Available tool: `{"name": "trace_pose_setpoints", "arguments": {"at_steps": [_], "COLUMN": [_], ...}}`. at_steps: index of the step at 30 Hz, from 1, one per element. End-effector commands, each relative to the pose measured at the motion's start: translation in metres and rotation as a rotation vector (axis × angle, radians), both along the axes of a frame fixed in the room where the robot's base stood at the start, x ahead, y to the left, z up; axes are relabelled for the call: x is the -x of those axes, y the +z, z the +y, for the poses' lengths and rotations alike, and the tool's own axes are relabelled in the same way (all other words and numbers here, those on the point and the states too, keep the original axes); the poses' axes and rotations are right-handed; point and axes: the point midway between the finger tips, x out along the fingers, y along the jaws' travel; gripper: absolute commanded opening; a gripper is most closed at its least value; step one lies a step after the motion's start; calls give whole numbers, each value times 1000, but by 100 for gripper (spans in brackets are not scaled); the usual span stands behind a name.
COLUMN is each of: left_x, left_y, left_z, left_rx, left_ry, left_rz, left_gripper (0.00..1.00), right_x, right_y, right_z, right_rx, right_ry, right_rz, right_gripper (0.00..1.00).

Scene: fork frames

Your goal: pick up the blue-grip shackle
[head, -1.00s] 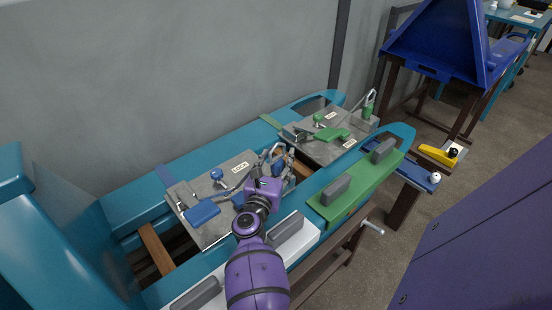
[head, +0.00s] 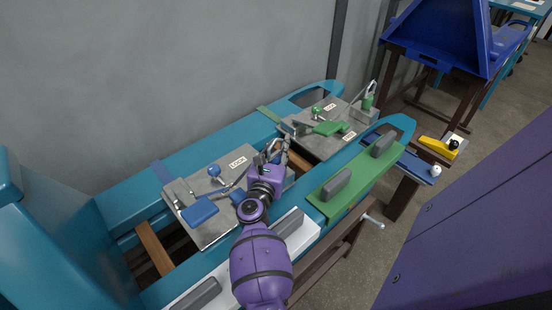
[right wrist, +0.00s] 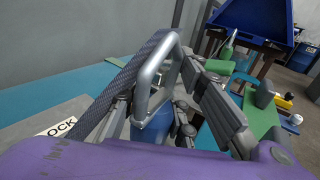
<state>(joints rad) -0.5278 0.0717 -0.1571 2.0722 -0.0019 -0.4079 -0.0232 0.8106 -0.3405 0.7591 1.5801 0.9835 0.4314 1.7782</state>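The blue-grip shackle shows in the right wrist view as a bare metal loop above a blue grip (right wrist: 152,129). The loop stands between the two fingers of my right gripper (right wrist: 178,62). The fingers lie on both sides of the shackle, and whether they press on it is hidden. In the head view my purple right gripper (head: 277,150) is at the far right end of the blue-marked grey plate (head: 205,228) and covers most of the shackle there. My left gripper is not in view.
A green shackle (head: 368,101) stands on a block on the second grey plate (head: 318,148). A blue handle (head: 200,211) and blue knob (head: 214,171) sit on the near plate. A green panel (head: 355,183) lines the bench front. A purple surface (head: 470,220) fills the right.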

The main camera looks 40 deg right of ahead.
Motion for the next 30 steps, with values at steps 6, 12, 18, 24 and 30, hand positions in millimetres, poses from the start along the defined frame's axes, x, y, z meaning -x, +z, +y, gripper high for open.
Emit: {"name": "trace_pose_setpoints", "arguments": {"at_steps": [6, 12, 18, 24, 30], "left_x": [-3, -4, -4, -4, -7], "left_y": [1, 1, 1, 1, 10], "left_z": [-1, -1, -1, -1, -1], "left_rx": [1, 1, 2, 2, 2], "left_ry": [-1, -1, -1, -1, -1], "left_rz": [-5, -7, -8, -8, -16], "left_gripper": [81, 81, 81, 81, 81], "right_x": [0, 0, 0, 0, 0], "right_y": [-1, -1, -1, -1, 10], "right_z": [0, 0, 0, 0, 0], "right_rx": [-1, -2, -2, -2, -1], "right_ry": [0, 0, 0, 0, 0], "right_rz": [1, 1, 1, 1, -2], "right_gripper": [0, 0, 0, 0, 0]}}
